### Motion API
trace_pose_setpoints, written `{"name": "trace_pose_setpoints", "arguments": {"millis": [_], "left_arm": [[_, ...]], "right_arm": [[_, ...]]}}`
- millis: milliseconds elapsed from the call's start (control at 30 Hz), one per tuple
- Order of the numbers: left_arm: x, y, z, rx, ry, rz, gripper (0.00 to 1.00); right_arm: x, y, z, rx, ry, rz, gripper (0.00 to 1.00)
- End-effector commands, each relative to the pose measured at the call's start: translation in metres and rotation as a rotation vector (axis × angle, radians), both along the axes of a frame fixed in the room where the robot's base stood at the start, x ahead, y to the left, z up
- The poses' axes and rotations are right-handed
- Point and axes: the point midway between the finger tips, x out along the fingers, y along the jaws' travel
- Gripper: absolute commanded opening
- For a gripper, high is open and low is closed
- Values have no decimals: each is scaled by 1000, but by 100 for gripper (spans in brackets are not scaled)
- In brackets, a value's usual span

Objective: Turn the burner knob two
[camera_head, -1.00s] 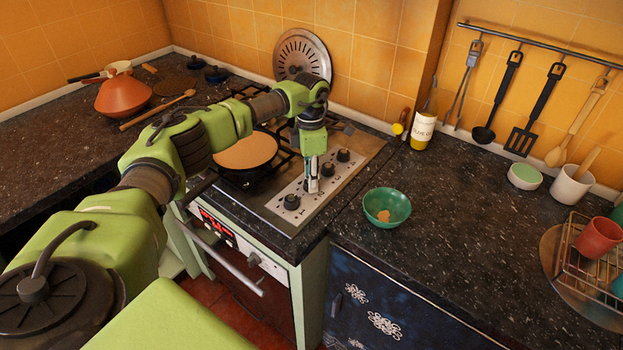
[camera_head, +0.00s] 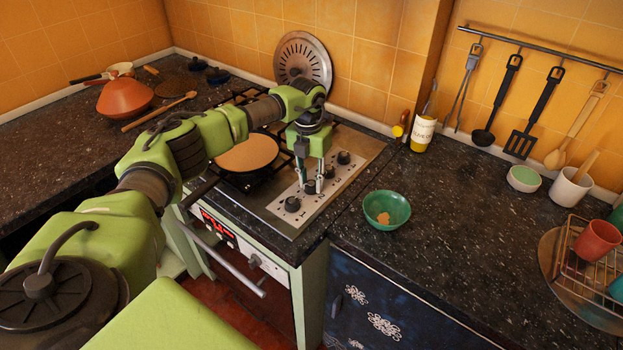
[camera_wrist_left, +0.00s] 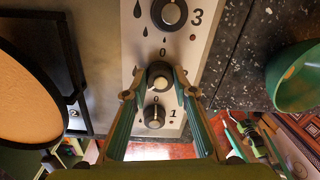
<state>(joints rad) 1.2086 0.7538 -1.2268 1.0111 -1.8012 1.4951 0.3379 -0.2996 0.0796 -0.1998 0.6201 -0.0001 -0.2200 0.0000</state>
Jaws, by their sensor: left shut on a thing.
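Burner knob two (camera_wrist_left: 160,77) is a dark round knob with a pale face on the stove's light control panel (camera_head: 275,208). My left gripper (camera_head: 311,184) points down over it, with one finger on each side, shut on the knob. In the left wrist view, the gripper's fingertips (camera_wrist_left: 159,88) flank the knob, and a "0" mark shows above it. The fingers hide the knob's own number. Knob one (camera_head: 292,204) and knob three (camera_head: 328,171) stand on either side in the row. My right gripper is not in view.
A pan (camera_head: 246,154) with a tan round surface sits on the burners left of the panel. A green bowl (camera_head: 386,209) stands on the dark counter to the right. The counter between is mostly clear.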

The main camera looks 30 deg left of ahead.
Motion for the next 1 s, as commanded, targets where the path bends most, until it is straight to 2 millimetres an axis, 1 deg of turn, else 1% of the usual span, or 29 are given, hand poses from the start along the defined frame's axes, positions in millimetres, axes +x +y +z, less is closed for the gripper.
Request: {"name": "trace_pose_setpoints", "arguments": {"millis": [33, 333, 900, 933, 967, 1000], "left_arm": [[2, 1, 3, 0, -8, 30, 4], [2, 1, 3, 0, -8, 148, 4], [2, 2, 3, 0, -10, 176, 4], [3, 2, 3, 0, -10, 176, 33], [3, 2, 3, 0, -10, 176, 41], [2, 2, 3, 1, -9, 176, 42]], "right_arm": [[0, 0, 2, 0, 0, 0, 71], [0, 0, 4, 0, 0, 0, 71], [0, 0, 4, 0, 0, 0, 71], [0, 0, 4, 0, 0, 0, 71], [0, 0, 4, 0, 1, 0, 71], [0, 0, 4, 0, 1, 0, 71]]}}
